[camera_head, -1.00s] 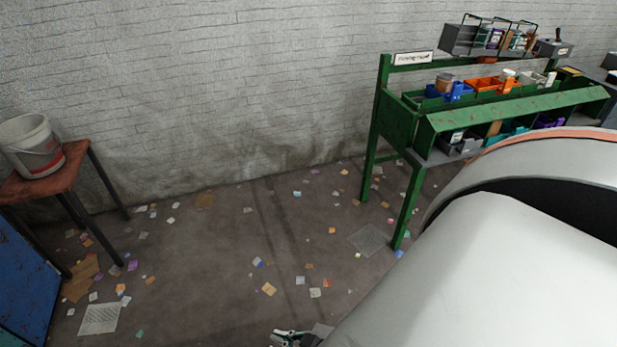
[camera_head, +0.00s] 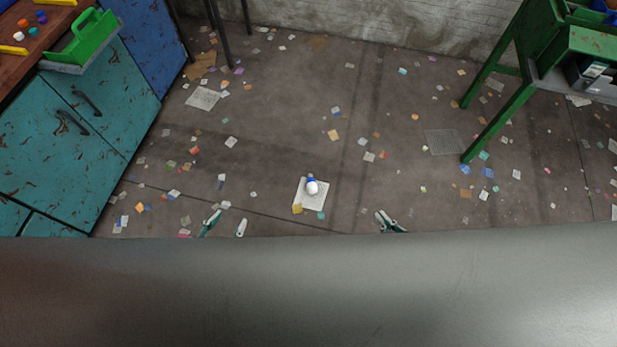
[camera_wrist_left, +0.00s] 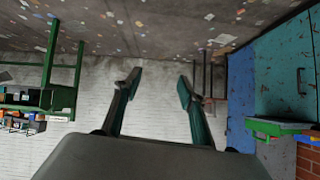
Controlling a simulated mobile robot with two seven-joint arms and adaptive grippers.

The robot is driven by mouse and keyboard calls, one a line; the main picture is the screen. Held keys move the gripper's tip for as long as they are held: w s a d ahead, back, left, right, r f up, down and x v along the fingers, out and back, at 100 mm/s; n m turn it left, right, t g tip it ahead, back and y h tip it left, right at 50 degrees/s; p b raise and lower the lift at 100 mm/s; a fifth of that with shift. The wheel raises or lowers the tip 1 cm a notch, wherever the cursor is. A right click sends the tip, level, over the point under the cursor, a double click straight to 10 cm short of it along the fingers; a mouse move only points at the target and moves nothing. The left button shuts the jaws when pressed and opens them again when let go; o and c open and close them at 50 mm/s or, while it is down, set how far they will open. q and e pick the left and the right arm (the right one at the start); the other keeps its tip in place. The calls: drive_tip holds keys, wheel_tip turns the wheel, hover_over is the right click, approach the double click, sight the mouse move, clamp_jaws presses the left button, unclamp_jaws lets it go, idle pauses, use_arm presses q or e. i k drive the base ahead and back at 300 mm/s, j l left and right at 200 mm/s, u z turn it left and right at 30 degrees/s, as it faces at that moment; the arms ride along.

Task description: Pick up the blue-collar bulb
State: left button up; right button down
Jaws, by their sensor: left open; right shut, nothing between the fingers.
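The blue-collar bulb (camera_head: 312,187) lies on a pale sheet (camera_head: 322,199) on the floor, in the middle of the head view. Its round part is white and its collar is blue. My left gripper (camera_head: 224,225) is open and empty, left of the bulb and nearer to me. In the left wrist view the left gripper's fingers (camera_wrist_left: 158,85) stand wide apart with nothing between them, and I do not see the bulb there. My right gripper (camera_head: 387,220) is shut and empty, right of the bulb and nearer to me. My own grey body hides the rest of both arms.
A teal cabinet (camera_head: 80,135) with a wooden top stands at left, with a green tray (camera_head: 90,40) at its edge. A green rack (camera_head: 515,80) stands at upper right. Flat paper scraps litter the floor.

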sight(311, 185)
drive_tip(key=k+l, duration=0.2)
drive_tip(key=i+l+z, duration=0.35)
drive_tip(key=i+l, duration=0.1)
drive_tip(key=i, duration=0.9)
